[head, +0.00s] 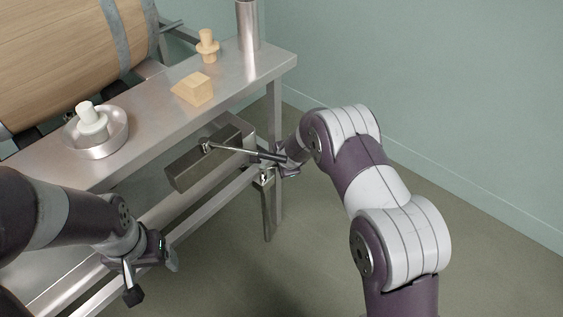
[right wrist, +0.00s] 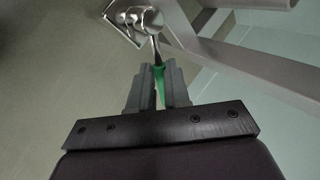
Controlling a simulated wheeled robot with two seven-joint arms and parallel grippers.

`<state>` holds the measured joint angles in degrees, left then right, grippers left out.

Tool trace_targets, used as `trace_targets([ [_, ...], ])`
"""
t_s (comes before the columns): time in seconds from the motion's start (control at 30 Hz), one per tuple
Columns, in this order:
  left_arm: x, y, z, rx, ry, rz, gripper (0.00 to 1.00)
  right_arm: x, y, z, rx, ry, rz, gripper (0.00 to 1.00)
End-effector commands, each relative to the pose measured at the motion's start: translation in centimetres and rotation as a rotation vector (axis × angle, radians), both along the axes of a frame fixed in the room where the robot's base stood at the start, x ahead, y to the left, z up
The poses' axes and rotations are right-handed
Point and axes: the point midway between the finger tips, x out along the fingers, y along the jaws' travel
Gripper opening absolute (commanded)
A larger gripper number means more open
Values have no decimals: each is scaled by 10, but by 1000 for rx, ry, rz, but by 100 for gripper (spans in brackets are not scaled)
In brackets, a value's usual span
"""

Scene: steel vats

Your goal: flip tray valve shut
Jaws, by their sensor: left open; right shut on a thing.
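The grey metal tray (head: 188,171) hangs under the front edge of the steel bench. Its valve is a shiny metal fitting, seen at the top of the right wrist view (right wrist: 140,16), with a green lever handle (right wrist: 159,80) pointing toward my gripper. My right gripper (right wrist: 160,88) is shut on the green handle, between its grey fingers. In the head view my right gripper (head: 287,168) is at the right end of the tray, and the green handle does not show there. My left gripper (head: 152,276) is open and empty, low in front of the bench.
On the steel bench (head: 150,118) are a round metal dish (head: 118,147) with a pale bung, a wooden block (head: 193,88), a wooden bung (head: 207,45) and a metal cylinder (head: 247,25). A barrel (head: 55,60) lies behind. A bench leg (head: 272,200) stands beside my right gripper. The floor at right is clear.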

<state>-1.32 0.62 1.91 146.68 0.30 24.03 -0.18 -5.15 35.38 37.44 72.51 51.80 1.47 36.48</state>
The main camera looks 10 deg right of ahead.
Motion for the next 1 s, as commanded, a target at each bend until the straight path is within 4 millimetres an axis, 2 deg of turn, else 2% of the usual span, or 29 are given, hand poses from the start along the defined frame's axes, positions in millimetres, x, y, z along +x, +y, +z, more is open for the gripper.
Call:
trace_targets([
  [0.07, 0, 0, 0, 0, 0, 0, 81, 0, 0, -1, 0, 1, 0, 0],
  [0.1, 0, 0, 0, 0, 0, 0, 81, 0, 0, -1, 0, 2, 0, 26],
  [0.17, 0, 0, 0, 0, 0, 0, 81, 0, 0, -1, 0, 1, 0, 42],
  [0.47, 0, 0, 1, 0, 0, 0, 81, -1, 0, 3, -1, 0, 1, 42],
  [0.8, 0, 0, 18, 0, 0, 0, 81, -35, -5, 57, 0, -1, 0, 42],
  [1.0, 0, 0, 19, 0, 0, 0, 81, -42, -6, 62, 0, 2, 0, 42],
])
